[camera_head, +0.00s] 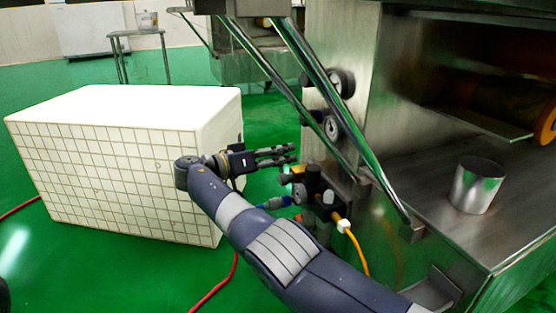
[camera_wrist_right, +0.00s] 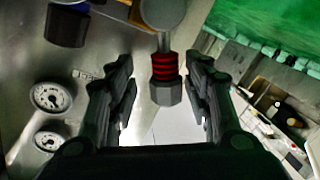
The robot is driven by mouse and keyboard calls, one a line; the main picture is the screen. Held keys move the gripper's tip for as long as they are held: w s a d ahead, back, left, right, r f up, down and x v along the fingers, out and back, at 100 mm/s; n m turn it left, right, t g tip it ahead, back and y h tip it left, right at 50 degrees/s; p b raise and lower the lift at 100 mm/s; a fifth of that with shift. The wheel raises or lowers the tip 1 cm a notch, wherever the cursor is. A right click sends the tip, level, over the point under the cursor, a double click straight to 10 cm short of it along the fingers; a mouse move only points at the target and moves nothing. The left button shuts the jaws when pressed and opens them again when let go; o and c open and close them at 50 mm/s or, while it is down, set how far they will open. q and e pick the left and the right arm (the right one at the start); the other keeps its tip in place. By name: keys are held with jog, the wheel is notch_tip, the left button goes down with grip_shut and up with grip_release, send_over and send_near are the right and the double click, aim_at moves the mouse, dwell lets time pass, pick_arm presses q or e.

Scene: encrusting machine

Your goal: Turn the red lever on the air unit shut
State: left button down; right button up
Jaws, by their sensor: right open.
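The air unit (camera_head: 315,192) is mounted on the side of the steel machine, with a gauge, blue fittings and an orange hose. My right gripper (camera_head: 290,154) is just above and left of it, fingers pointing right. In the right wrist view the right gripper (camera_wrist_right: 162,88) is open. A red ribbed band (camera_wrist_right: 165,66) with a grey hexagonal end shows in the gap between its fingers, with room on both sides. I cannot tell for sure whether this is the red lever; no lever shows clearly in the head view. My left gripper is not in view.
A white tiled block (camera_head: 120,170) stands to the left. Round gauges (camera_head: 333,127) sit on the machine wall. A steel cylinder (camera_head: 477,186) stands on the machine ledge. A red hose (camera_head: 222,285) lies on the green floor.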

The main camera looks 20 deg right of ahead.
notch_tip(320, 180, up, 8)
jog(key=shift+a+r, duration=0.1)
jog(key=shift+r, duration=0.15)
